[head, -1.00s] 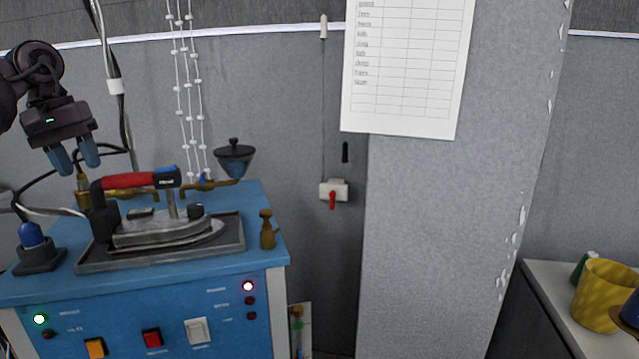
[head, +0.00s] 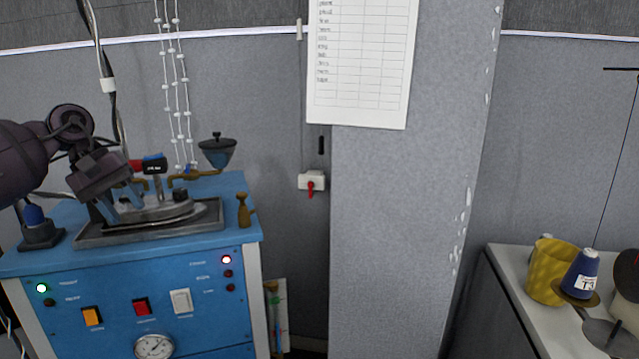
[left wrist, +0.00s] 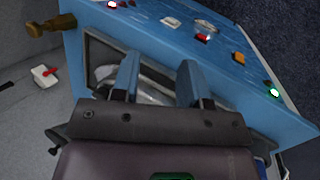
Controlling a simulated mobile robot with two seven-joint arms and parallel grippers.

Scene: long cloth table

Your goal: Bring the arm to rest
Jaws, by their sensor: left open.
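My left gripper (head: 118,208) comes in from the left in the head view, in front of the iron with its fingers pointing down. Its two blue fingers stand apart with nothing between them; the left wrist view shows them (left wrist: 157,82) over the iron's tray. The grey iron (head: 165,207) sits on a dark tray (head: 212,215) on top of the blue machine (head: 185,265). The gripper hides part of the iron and most of its red handle. I cannot tell if the fingers touch the iron. My right gripper is not in view.
A brass knob-shaped fitting (head: 243,210) and a dark funnel (head: 217,152) stand on the machine. A grey pillar (head: 400,220) rises to its right.

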